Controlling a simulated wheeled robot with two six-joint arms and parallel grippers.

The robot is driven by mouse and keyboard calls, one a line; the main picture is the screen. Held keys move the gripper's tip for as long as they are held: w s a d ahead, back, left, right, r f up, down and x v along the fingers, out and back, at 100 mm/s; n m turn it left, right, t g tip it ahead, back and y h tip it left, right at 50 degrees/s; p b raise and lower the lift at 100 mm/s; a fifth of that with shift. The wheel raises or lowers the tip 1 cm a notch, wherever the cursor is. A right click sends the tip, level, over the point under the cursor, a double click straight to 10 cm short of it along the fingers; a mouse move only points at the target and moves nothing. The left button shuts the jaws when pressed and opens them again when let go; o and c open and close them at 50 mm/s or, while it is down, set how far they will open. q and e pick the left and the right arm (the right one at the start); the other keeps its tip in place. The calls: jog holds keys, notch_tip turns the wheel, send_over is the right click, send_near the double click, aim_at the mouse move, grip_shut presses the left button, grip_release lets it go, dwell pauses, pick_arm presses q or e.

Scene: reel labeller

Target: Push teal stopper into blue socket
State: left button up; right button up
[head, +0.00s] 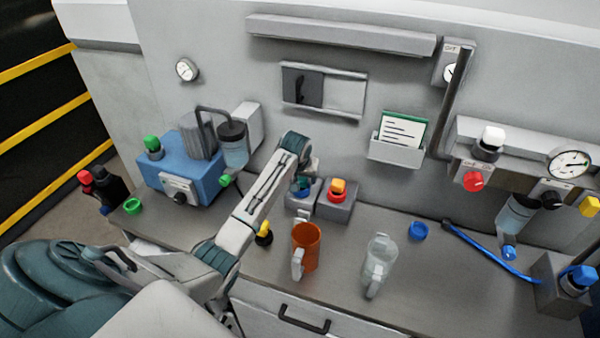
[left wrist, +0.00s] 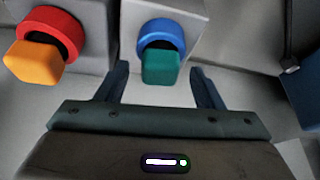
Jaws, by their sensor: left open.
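The teal stopper (left wrist: 161,67) shows in the left wrist view with its inner end at the blue socket (left wrist: 160,32), sticking out of the ring; how deep it sits I cannot tell. The socket is on a grey block, and it also shows in the head view (head: 299,191), partly covered by my arm. My left gripper (left wrist: 158,72) is open, with one finger on each side of the stopper and gaps between. In the head view my left gripper (head: 306,172) is over the socket block and hides the stopper. My right gripper is not in view.
An orange stopper (left wrist: 34,62) in a red socket (left wrist: 50,35) is on the neighbouring block. A blue machine (head: 180,170) is at the left.

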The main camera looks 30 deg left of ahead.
pick_arm(q)
jog(key=b+v, duration=0.3)
jog(key=v, duration=0.7)
jog(key=shift+f, duration=0.15)
